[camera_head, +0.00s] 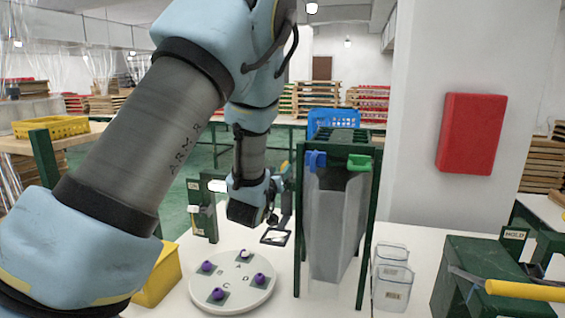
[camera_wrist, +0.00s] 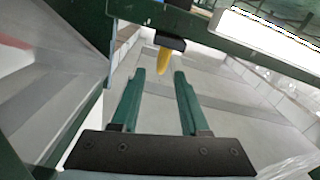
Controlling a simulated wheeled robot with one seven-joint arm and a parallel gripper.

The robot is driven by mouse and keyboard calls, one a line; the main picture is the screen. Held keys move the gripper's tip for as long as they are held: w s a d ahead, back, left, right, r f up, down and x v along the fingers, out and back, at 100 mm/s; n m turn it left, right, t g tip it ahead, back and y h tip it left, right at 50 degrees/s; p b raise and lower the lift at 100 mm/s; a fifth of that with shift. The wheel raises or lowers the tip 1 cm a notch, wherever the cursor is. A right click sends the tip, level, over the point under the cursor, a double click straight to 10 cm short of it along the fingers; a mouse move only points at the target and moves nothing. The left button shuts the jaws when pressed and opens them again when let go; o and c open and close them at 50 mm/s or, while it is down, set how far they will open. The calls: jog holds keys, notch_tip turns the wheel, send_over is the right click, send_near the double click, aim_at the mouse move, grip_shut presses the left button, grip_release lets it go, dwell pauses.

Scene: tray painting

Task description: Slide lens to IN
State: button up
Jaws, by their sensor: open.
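My gripper (camera_wrist: 160,74) is open in the wrist view, with its two green fingers apart and nothing between them. A yellow peg (camera_wrist: 163,62) under a black block (camera_wrist: 168,43) on a dark green rail (camera_wrist: 150,14) shows just beyond the fingertips, roughly in line with the gap. I cannot tell how far beyond it is. In the head view a small dark-framed flat piece (camera_head: 275,237), possibly the lens, shows just below and right of my wrist. My fingers are mostly hidden there by the wrist. No IN marking is readable.
A round white plate (camera_head: 233,302) with several purple-topped pieces is in front. A tall grey hopper (camera_head: 333,225) in a green frame (camera_head: 369,250) stands close right of my wrist. A green post (camera_head: 196,222) with signs is left. Clear bins (camera_head: 391,288) stand right; a yellow box (camera_head: 160,277) left.

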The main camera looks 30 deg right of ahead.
aim_at(282, 167)
jog(key=shift+p+x, duration=0.45)
jog(key=shift+x, duration=1.35)
grip_shut()
